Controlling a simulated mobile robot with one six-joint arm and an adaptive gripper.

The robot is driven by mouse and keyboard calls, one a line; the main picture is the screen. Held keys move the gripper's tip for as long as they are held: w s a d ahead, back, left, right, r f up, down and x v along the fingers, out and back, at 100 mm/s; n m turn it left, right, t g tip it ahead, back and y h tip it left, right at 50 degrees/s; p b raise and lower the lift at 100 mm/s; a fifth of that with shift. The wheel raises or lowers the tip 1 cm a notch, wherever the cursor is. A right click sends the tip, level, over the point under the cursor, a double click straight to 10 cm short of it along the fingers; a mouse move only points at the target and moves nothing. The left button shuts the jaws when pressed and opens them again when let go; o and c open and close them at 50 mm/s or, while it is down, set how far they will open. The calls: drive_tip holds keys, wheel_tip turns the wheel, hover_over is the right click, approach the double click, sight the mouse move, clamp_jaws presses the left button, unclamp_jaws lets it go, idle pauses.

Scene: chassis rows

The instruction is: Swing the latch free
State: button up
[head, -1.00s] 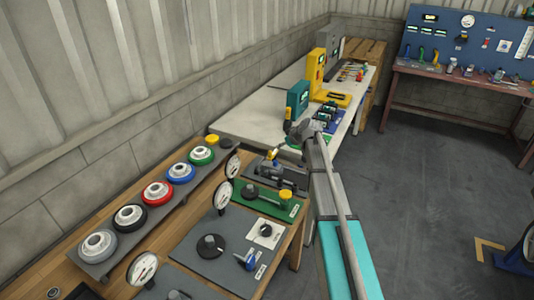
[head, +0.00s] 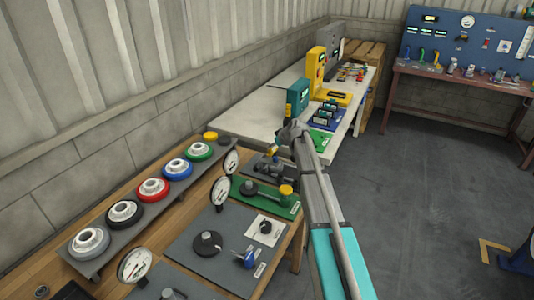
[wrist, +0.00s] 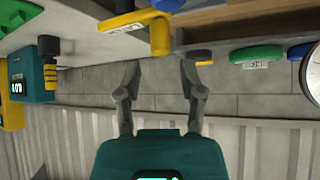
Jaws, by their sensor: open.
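A latch (head: 272,167) with dark grey metal parts sits on a dark plate toward the far end of the wooden bench in the head view. A yellow handle piece shows there, partly hidden by my arm. In the wrist view a yellow bar with an upright yellow grip (wrist: 160,37) is at the top, seemingly the same latch, with a white label beside it. My gripper (wrist: 160,80) is open, its two dark fingers apart with nothing visible between them. The yellow grip is just beyond the fingertips, apart from them as far as I can tell.
A teal box (head: 297,97) and a yellow stand (head: 333,97) are on the pale table beyond. A green plate with a yellow knob (head: 285,190) and dial gauges (head: 221,191) are nearer. Several coloured rings line the wall shelf.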

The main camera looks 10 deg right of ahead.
drive_tip(key=shift+b+x, duration=1.65)
drive_tip(key=shift+x, duration=1.15)
